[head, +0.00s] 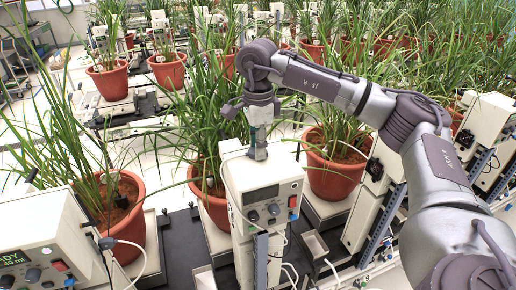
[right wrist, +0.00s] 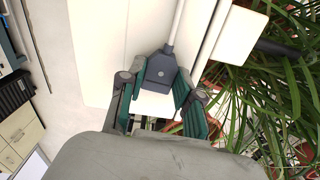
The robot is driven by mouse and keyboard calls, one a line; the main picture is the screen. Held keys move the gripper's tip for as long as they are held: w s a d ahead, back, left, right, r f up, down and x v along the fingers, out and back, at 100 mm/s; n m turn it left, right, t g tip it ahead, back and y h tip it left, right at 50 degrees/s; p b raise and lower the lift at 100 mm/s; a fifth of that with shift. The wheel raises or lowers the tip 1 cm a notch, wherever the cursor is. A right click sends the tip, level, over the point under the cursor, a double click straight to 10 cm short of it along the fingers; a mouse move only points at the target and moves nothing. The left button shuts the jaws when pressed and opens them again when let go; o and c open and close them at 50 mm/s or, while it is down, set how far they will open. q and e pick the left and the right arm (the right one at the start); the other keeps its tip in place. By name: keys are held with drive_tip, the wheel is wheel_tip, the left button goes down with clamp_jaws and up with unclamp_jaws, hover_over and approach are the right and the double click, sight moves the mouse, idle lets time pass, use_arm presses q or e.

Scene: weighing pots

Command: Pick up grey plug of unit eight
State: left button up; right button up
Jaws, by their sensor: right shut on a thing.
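My right gripper (head: 258,146) points down at the top of a white control unit (head: 266,192) with a small dark display, knobs and a red switch. In the right wrist view, the green-padded fingers of the gripper (right wrist: 160,82) are shut on a grey plug (right wrist: 161,68), one finger on each side. A pale cable (right wrist: 178,22) runs up from the plug. In the head view the gripper mostly hides the plug. I cannot tell whether the plug still touches the unit's top. I cannot read this unit's number. My left gripper is not in view.
A red pot with a grassy plant (head: 212,200) stands close left of the unit, another red pot (head: 334,165) to its right. A similar unit (head: 42,238) with a lit green display is at lower left. Leaves hang close beside the gripper. Rows of pots fill the back.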

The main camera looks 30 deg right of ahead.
drive_tip(key=shift+r+b, duration=0.45)
drive_tip(key=shift+r, duration=0.1)
drive_tip(key=r+b, duration=0.1)
drive_tip(key=s+d+r, duration=0.1)
drive_tip(key=r+b, duration=0.1)
drive_tip(key=shift+s+d+r+b, duration=0.25)
drive_tip(key=shift+s+r+b, duration=0.05)
drive_tip(key=shift+r+b, duration=0.05)
drive_tip(key=s+d+r+p, duration=0.3)
drive_tip(key=s+d+r, duration=0.3)
drive_tip(key=s, duration=0.1)
drive_tip(key=shift+s, duration=0.1)
